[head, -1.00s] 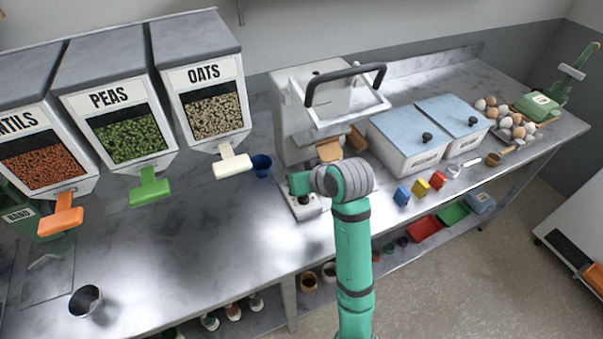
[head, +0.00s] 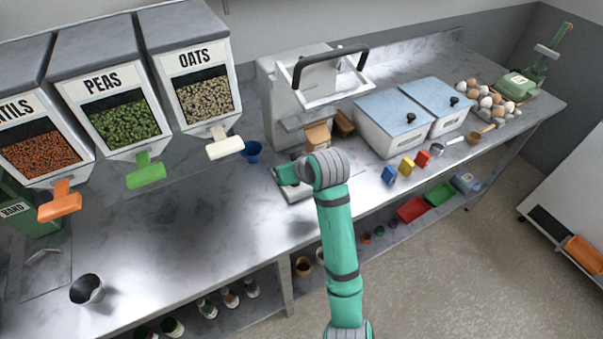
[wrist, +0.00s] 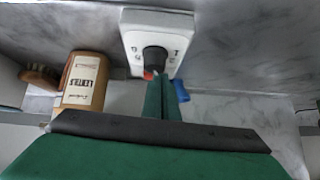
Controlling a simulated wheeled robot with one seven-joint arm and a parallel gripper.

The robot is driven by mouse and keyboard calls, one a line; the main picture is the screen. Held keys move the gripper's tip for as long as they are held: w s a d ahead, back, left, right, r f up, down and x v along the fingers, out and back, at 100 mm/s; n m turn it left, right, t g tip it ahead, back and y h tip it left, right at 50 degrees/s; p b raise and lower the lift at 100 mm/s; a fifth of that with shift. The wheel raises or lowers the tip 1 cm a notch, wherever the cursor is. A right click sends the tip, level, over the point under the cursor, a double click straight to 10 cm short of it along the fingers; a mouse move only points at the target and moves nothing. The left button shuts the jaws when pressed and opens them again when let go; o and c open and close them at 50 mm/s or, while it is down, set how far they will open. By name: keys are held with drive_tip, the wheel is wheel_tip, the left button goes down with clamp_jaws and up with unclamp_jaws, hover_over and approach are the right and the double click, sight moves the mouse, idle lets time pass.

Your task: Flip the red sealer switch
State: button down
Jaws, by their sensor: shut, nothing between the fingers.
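The white control box (head: 292,194) lies on the steel bench in front of the sealer (head: 292,100). In the wrist view the box (wrist: 158,20) shows a black round knob (wrist: 155,58) with small marks beside it. A small red part (wrist: 148,75), perhaps the switch, shows at the box's near edge, mostly hidden behind my fingers. My gripper (wrist: 162,82) is shut and empty, its tips right by the red part and below the knob in that picture. I cannot tell whether they touch. In the head view my gripper (head: 286,174) is over the box and hides its knob.
A kraft bag labelled lentils (wrist: 85,82) and a brush (wrist: 40,75) show at left in the wrist view. A blue cup (head: 252,151) stands left of my gripper. Coloured blocks (head: 406,166) and lidded white tubs (head: 392,125) are to the right. The bench's left middle is clear.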

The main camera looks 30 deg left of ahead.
drive_tip(key=shift+s+a, duration=0.15)
drive_tip(key=shift+s, duration=0.25)
drive_tip(key=shift+s+a, duration=0.2)
drive_tip(key=shift+a, duration=0.35)
drive_tip(key=shift+w+d+r, duration=0.15)
drive_tip(key=shift+w+d, duration=0.5)
drive_tip(key=shift+w, duration=0.05)
drive_tip(key=shift+w+d, duration=0.3)
drive_tip(key=shift+w, duration=0.35)
drive_tip(key=shift+d, duration=0.1)
drive_tip(key=shift+d+r, duration=0.1)
drive_tip(key=shift+r, duration=0.2)
drive_tip(key=r, duration=0.4)
drive_tip(key=shift+w, duration=0.3)
drive_tip(key=v, duration=0.9)
drive_tip(key=shift+d, duration=0.55)
